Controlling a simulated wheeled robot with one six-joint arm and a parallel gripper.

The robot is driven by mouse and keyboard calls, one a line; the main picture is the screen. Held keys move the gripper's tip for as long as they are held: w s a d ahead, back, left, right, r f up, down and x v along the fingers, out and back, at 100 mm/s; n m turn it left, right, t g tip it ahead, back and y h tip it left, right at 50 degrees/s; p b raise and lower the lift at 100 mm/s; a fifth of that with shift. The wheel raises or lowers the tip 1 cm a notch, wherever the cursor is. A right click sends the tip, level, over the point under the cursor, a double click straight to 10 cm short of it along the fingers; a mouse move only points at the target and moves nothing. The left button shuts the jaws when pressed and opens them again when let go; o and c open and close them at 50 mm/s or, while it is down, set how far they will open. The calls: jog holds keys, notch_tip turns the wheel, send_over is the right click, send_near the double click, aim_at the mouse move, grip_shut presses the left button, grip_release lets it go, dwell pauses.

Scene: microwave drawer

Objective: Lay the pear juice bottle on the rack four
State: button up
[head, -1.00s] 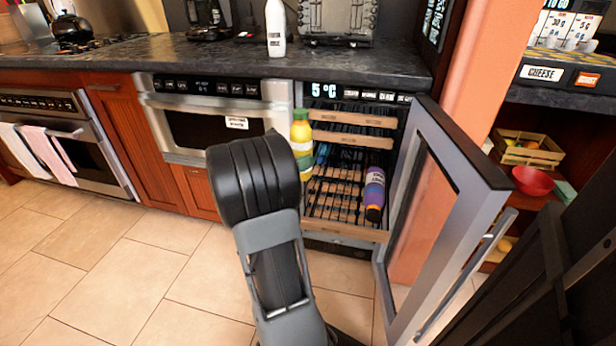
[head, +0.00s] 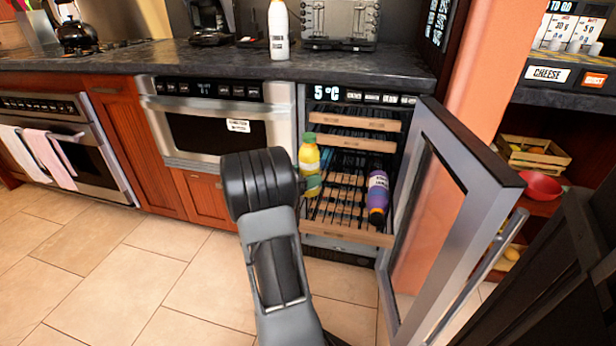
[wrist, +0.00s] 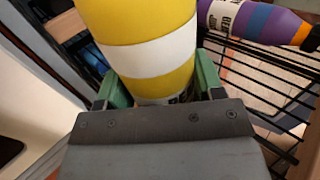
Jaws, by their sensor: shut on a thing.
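A yellow bottle with a green cap and a white band (head: 309,156) is in my gripper, in front of the open fridge's racks. The wrist view shows this bottle (wrist: 140,40) large between the green fingers of my gripper (wrist: 155,90), which are shut on it. In the head view my arm hides most of the gripper. The pulled-out lower rack (head: 345,232) has a wooden front and dark wires. A purple bottle with a white label (head: 377,193) lies on its right part; it also shows in the wrist view (wrist: 255,22). I cannot read the yellow bottle's label.
The fridge door (head: 455,205) stands wide open on the right. Two upper racks with wooden fronts (head: 355,122) are above the lower rack. A microwave drawer (head: 215,120) is to the left. A white bottle (head: 278,30) stands on the counter.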

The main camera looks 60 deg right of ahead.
jog(key=shift+f+b, duration=0.1)
jog(key=shift+b, duration=0.2)
jog(key=o, duration=1.2)
